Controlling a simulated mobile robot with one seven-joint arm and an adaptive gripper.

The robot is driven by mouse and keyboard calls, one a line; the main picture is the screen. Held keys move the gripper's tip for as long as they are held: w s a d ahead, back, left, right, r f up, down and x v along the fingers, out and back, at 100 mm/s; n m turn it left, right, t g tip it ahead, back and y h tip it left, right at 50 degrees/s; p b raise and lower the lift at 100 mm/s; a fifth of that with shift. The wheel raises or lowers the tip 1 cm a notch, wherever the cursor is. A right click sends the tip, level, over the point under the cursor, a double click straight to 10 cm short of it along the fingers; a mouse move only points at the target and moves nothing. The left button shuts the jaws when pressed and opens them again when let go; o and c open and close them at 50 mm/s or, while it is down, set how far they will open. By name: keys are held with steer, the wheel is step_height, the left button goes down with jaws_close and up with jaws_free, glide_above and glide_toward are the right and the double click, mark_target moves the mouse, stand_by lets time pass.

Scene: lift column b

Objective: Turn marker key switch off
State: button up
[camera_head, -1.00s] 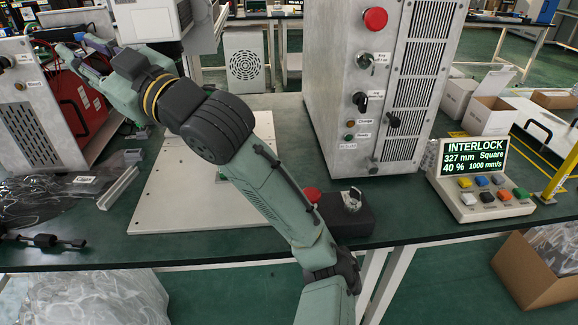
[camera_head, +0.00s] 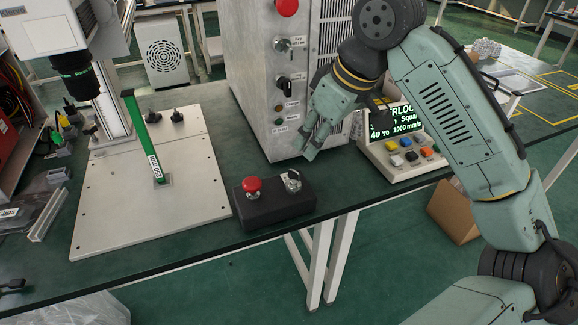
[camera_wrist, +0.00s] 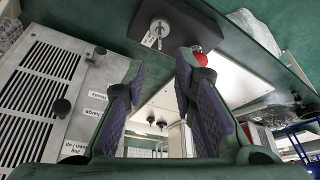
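A key switch (camera_head: 291,180) with a silver metal head sits on the right of a dark box at the table's front edge. A red mushroom button (camera_head: 252,186) is on the left of the same box. Another key switch (camera_head: 283,44) is on the front of the grey cabinet. Which one is the marker's, I cannot tell from the labels. My gripper (camera_head: 309,152) is beside the cabinet's lower front, behind and a little right of the dark box. In the wrist view my gripper (camera_wrist: 158,75) is open and empty, with the box's key switch (camera_wrist: 157,35) beyond the fingertips, not touched.
The grey cabinet (camera_head: 245,70) stands close behind my gripper. A control panel (camera_head: 405,150) with colored buttons and a screen is to the right, partly behind my arm.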

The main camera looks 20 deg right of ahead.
mark_target(295, 171)
steer(key=p+x, duration=0.1)
steer(key=x, duration=0.9)
steer(key=shift+f, duration=0.35)
steer(key=shift+c, duration=0.2)
jaws_close()
